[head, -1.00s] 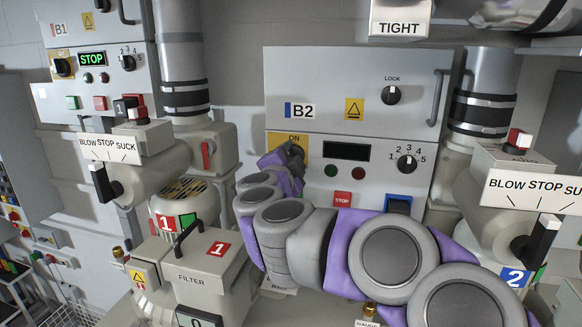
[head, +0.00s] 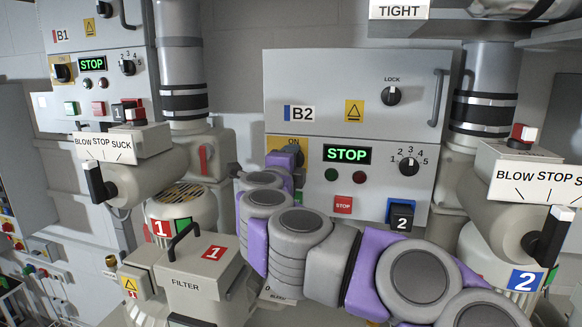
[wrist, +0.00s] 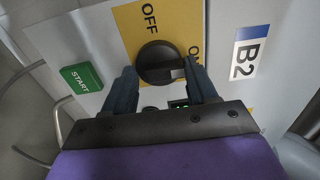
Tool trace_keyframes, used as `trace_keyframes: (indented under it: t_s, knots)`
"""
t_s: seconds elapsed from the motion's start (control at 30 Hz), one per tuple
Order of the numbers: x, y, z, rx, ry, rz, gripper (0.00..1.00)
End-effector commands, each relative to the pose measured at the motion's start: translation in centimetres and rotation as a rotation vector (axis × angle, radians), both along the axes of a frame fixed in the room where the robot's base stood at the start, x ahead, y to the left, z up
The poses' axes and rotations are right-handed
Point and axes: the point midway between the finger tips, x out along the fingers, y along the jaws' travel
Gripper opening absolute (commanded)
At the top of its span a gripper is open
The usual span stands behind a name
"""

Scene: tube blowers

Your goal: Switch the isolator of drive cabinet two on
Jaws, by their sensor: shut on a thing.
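Drive cabinet two is the grey cabinet (head: 300,75) marked B2, in the middle of the head view. Its isolator is a black rotary knob (wrist: 160,62) on a yellow plate (wrist: 135,22) with OFF and ON labels. The wrist view shows my gripper (wrist: 161,68) shut on the knob, one finger on each side. The knob's pale mark points towards the ON label. In the head view my gripper (head: 287,160) and arm partly cover the plate and the knob. The cabinet's display (head: 347,155) is lit and reads STOP in green.
On the same cabinet are a LOCK switch (head: 391,96), a numbered dial (head: 409,166) and a red stop button (head: 343,205). The green START button (wrist: 82,78) is close beside my gripper. Cabinet B1 (head: 105,40) and a filter box (head: 200,275) stand at left.

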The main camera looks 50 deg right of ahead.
Motion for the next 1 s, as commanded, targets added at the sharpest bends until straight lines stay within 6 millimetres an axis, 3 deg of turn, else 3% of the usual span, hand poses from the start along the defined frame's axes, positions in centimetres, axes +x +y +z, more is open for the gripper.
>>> trace_keyframes:
  t_s: [0.37, 0.4, 0.6, 1.0]
  knots:
    - [0.08, -0.01, -0.45, 0.012, 0.001, 0.0, 0.27]
    - [0.07, -0.01, -0.45, 0.012, 0.001, 0.0, 0.59]
    - [0.03, -0.03, -0.3, 0.009, -0.001, -0.001, 0.78]
    - [-0.34, 0.6, -0.07, 0.005, -0.004, -0.001, 0.81]
